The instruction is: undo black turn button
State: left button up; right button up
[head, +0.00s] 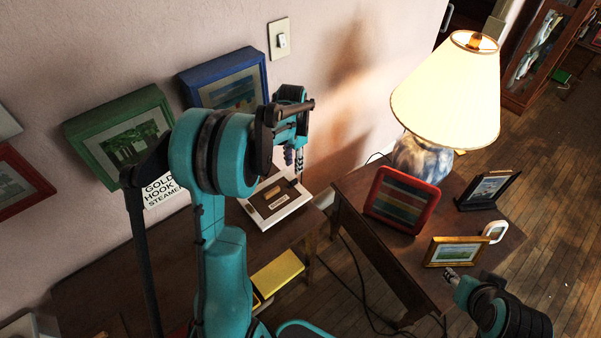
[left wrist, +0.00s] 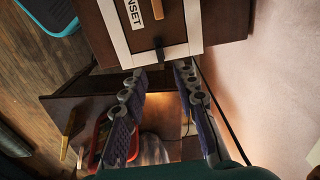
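The black turn button (left wrist: 160,55) is a small dark piece on the white rim of a framed box (left wrist: 195,22), in the left wrist view. In the head view the white-framed box (head: 253,214) lies on the brown desk below my left gripper (head: 294,158). My left gripper's fingers also show in the left wrist view (left wrist: 158,76), spread apart with nothing between them, close to the button and not visibly touching it. My right gripper (head: 452,277) is by the side table's front edge; its finger gap is unclear.
The side table (head: 350,204) holds a lit lamp (head: 447,92), a red frame (head: 376,205), a gold frame (head: 433,259) and a black frame (head: 462,204). Green (head: 80,124) and blue (head: 188,77) frames are near the wall. A yellow box (head: 277,273) is below the desk edge.

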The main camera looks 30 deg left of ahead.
aim_at(294, 180)
pick_arm(q)
notch_tip(294, 180, down, 8)
jog(key=b, duration=0.3)
jog(key=shift+r, duration=0.1)
grip_shut()
